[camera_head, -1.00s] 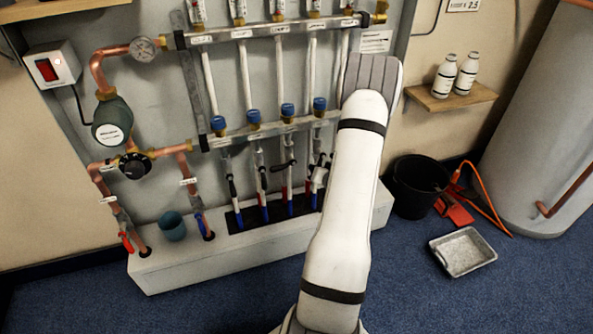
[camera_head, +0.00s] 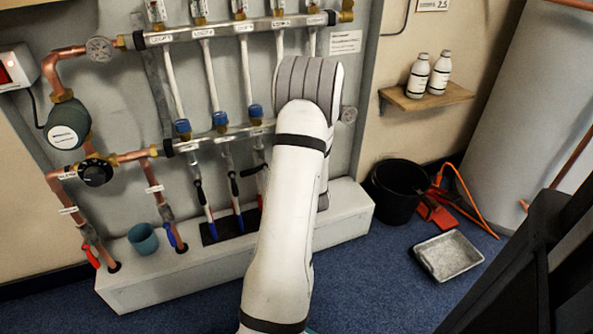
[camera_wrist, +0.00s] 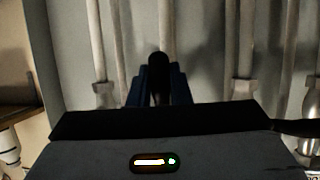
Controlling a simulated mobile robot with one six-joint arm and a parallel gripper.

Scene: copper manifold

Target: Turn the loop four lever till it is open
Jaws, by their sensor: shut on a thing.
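The copper manifold's lower bar (camera_head: 225,137) runs across the wall board, with blue caps and pipes below it. Two black levers (camera_head: 199,192) (camera_head: 234,184) show left of my arm, at the first loops. The loop four lever is hidden behind my arm in the head view, and so is my gripper. In the wrist view my gripper (camera_wrist: 159,88) has its dark fingers on both sides of a black rounded lever end (camera_wrist: 159,70), held between them. It lines up with a pipe behind, which fits loop four. The lever's angle cannot be told.
Neighbouring pipes stand close on both sides in the wrist view. A white plinth (camera_head: 150,287) lies under the pipes, with a teal cup (camera_head: 143,240) on it. A black bucket (camera_head: 398,192), grey tray (camera_head: 447,256) and bottle shelf (camera_head: 425,97) are at right.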

